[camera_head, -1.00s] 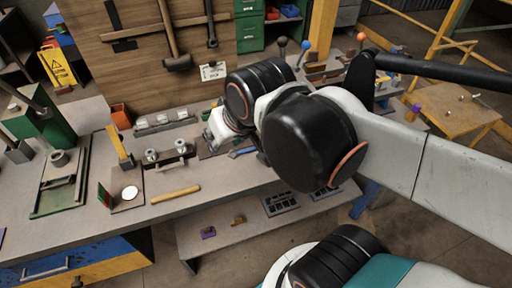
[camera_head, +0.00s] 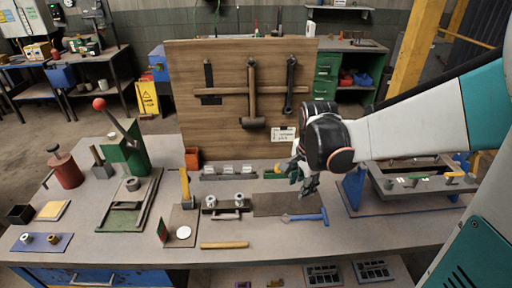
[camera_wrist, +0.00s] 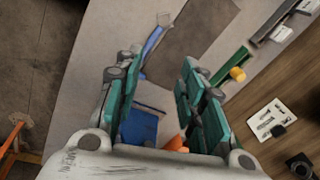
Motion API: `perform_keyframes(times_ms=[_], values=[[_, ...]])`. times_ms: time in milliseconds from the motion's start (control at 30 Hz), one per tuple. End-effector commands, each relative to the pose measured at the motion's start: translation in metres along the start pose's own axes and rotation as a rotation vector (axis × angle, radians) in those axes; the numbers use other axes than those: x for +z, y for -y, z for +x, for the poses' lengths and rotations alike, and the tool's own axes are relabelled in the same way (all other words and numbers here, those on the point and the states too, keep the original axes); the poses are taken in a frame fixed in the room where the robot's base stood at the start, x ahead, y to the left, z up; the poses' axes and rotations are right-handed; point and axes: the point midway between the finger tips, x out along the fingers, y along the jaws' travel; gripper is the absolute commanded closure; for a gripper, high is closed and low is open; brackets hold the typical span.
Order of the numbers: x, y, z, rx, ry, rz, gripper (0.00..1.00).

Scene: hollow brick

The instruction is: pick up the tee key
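A blue T-shaped tool (camera_head: 303,217), which looks like the tee key, lies flat on the workbench (camera_head: 270,245) in front of a dark flat plate (camera_head: 284,203). In the wrist view the blue tool (camera_wrist: 153,40) lies beyond the fingertips, toward the top, and part of it is hidden by the left finger. My gripper (camera_head: 303,185) hangs above the bench, behind the tool and apart from it. Its teal fingers (camera_wrist: 158,88) are spread in the wrist view, with nothing between them touched.
A wooden-handled bar (camera_head: 224,245) lies at the front edge. A green block with a yellow knob (camera_head: 274,174) stands left of my gripper. A raised fixture (camera_head: 425,188) stands at the right. A wooden tool board (camera_head: 220,130) rises behind.

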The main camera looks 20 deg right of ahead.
Motion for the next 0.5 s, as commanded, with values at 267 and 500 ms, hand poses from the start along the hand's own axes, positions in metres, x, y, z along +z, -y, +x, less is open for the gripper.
perform_keyframes(times_ms=[267,500], values=[[-0.030,-0.010,0.036,0.084,0.021,0.356,0.63],[-0.031,-0.013,0.068,0.091,0.022,0.385,0.63]])
